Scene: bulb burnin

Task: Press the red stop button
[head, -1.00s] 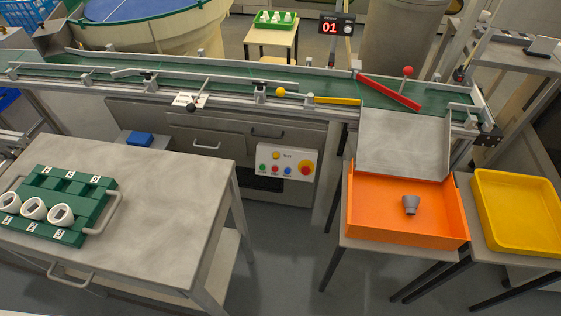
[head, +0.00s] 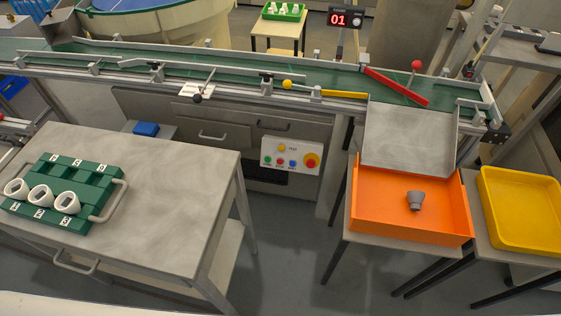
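A white control panel (head: 291,156) is on the front of the grey cabinet under the conveyor. A large red mushroom button (head: 311,161) with a yellow surround is at its right. A row of small buttons is at its lower left: a green one (head: 268,160), a red one (head: 280,162) and a blue one (head: 293,163). A yellow round part (head: 282,147) is above them. The small labels are too blurred to read surely. Nothing covers the panel. Neither of my grippers is in view.
A grey table (head: 165,185) with a green rack (head: 100,207) holding white bulbs stands at left. An orange bin (head: 400,230) with a grey bulb-like piece (head: 415,201) and a yellow tray (head: 520,215) stand at right. Floor is clear between them, before the panel.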

